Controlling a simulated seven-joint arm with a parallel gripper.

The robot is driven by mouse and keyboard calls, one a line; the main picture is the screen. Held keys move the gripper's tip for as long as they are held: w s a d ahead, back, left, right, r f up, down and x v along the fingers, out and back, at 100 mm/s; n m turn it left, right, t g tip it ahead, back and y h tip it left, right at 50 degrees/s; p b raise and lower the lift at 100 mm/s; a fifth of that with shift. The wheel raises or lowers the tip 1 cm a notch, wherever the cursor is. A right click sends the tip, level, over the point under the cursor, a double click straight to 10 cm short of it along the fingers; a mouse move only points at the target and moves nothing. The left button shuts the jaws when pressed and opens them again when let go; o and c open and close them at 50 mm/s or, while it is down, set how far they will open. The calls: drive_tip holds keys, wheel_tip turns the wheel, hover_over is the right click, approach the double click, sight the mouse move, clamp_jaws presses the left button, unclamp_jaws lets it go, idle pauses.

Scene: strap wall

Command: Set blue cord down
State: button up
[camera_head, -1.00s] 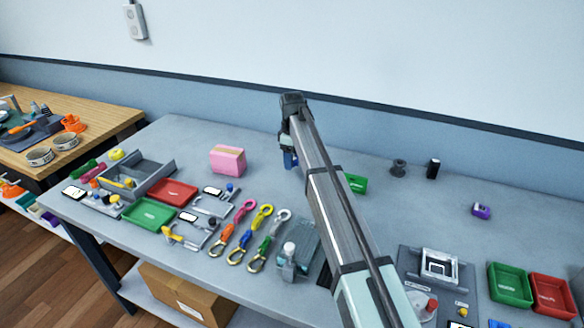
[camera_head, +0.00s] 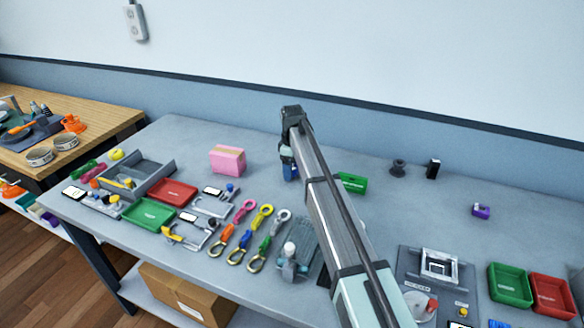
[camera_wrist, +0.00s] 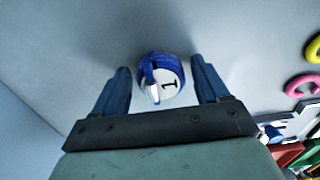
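The blue cord (camera_wrist: 172,96) shows in the wrist view as a small round bundle with a white face marked "1" and a blue rim. It sits between the two dark blue fingers of my gripper (camera_wrist: 160,72), near their tips. In the head view, a blue patch of the cord (camera_head: 291,172) shows just below my gripper (camera_head: 288,160), which points down over the back middle of the table. Whether the cord touches the table is unclear.
Colored hooked straps (camera_head: 238,240) lie nearer the front. The grey table (camera_head: 255,190) is clear around the gripper. The wall rises behind.

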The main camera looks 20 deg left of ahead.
drive_tip(key=shift+o, duration=0.7)
wheel_tip(320, 180, up, 12)
drive_tip(key=shift+r, duration=0.15)
